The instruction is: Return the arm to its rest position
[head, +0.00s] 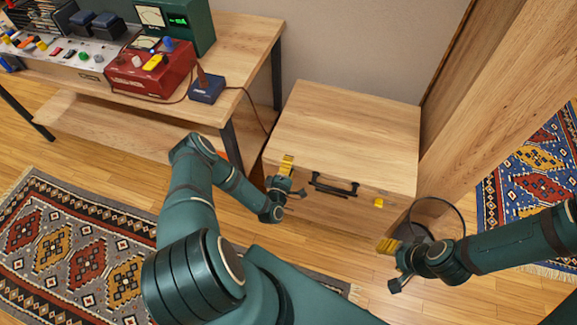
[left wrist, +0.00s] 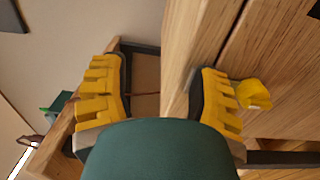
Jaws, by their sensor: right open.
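My left gripper (head: 285,172) is in front of the wooden chest (head: 345,130), near its front top edge and left of the black handle (head: 334,187). In the left wrist view its yellow-padded fingers (left wrist: 160,85) are wide apart, with no object held between them. My left arm reaches forward, bent at the elbow. My right gripper (head: 393,258) is open and appears empty, low at the right beside a dark round bin (head: 436,214); I cannot tell whether it touches the bin.
A workbench (head: 240,60) with a red device (head: 150,68) and other electronics stands at the left. A small blue box (head: 207,89) has a cable running toward the chest. A yellow knob (head: 378,202) is on the chest front. A patterned rug (head: 80,250) lies at the left.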

